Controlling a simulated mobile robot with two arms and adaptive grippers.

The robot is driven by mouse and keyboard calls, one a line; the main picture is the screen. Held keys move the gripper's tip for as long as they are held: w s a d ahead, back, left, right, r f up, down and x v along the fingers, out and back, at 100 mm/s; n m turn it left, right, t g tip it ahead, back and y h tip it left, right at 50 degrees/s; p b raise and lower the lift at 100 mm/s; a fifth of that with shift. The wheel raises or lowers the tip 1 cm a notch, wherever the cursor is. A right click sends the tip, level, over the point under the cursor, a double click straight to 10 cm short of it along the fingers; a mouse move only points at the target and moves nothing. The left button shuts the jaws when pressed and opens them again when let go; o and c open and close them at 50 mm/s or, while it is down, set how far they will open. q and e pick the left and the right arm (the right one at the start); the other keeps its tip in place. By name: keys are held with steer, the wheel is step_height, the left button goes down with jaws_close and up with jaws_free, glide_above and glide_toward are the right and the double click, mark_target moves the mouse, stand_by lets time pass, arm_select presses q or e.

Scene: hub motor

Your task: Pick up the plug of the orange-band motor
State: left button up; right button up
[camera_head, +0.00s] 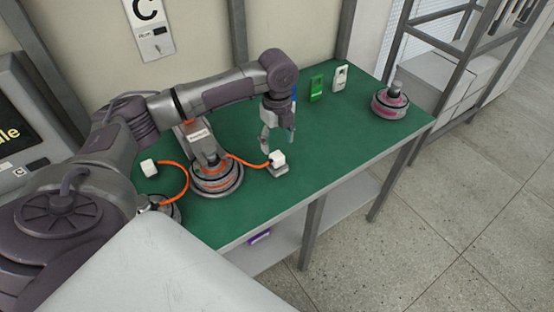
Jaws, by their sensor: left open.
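The orange-band motor (216,181) stands on the green table (325,140), left of my left gripper. An orange cable (246,161) runs from it to a white plug (278,157), which sits on a small grey block (279,170). My left gripper (278,146) is open and points down just above this plug, with nothing between its fingers. Whether its fingertips touch the plug cannot be told. My right gripper is not in view.
A second motor (172,212) at the near left edge is partly hidden by my arm; its orange cable leads to another white plug (149,167). A pink-band motor (390,101), a green part (316,89) and a white part (340,77) stand at the far right. The table's right middle is clear.

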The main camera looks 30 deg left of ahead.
mark_target(277, 155)
arm_select(q)
steer(key=shift+f+p, duration=0.5)
steer(key=shift+f, duration=2.7)
steer(key=shift+c, duration=0.3)
jaws_close()
steer(key=shift+r, duration=0.1)
